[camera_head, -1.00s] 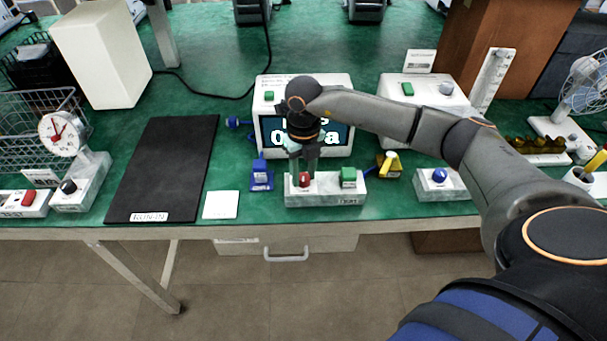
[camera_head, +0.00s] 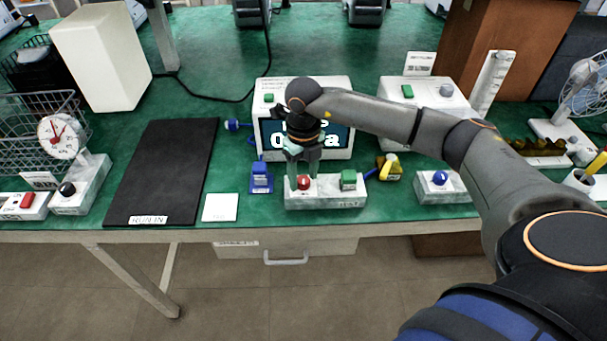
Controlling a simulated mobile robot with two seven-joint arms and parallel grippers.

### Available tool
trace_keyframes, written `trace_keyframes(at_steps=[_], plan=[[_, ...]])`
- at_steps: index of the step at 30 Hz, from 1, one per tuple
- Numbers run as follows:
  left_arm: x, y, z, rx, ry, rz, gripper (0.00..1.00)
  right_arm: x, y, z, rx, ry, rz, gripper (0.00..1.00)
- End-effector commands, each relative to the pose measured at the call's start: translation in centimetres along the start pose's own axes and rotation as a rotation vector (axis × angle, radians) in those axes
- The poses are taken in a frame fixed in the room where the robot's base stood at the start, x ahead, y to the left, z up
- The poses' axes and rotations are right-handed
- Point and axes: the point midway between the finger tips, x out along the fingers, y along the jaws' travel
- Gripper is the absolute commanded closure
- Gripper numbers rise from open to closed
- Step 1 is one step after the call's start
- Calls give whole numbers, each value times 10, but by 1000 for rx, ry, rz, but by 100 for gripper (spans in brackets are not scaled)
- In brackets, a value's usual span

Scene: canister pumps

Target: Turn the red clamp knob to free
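The red knob (camera_head: 303,183) sits on the left part of a pale stone-like block (camera_head: 330,201) at the table's front edge. A green knob (camera_head: 348,180) is on the same block's right part. My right gripper (camera_head: 303,182) points down from above, with one finger on each side of the red knob. The fingers look spread, with a small gap to the knob. The knob's turned angle is too small to tell. My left gripper is not in view.
A white box with a screen (camera_head: 341,100) stands just behind my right gripper. A blue clamp-like part (camera_head: 261,178) is left of the block, and a yellow-and-blue part (camera_head: 388,168) is right of it. A black mat (camera_head: 165,170) lies further left.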

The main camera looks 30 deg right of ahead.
Motion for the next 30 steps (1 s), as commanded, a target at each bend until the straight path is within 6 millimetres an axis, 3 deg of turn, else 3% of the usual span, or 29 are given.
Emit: trace_keyframes(at_steps=[3,14,30], plan=[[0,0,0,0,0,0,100,0,0,0,1,1,0,31],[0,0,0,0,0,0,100,-9,0,1,2,-2,0,31],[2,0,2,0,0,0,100,-111,0,0,1,-2,0,31]])
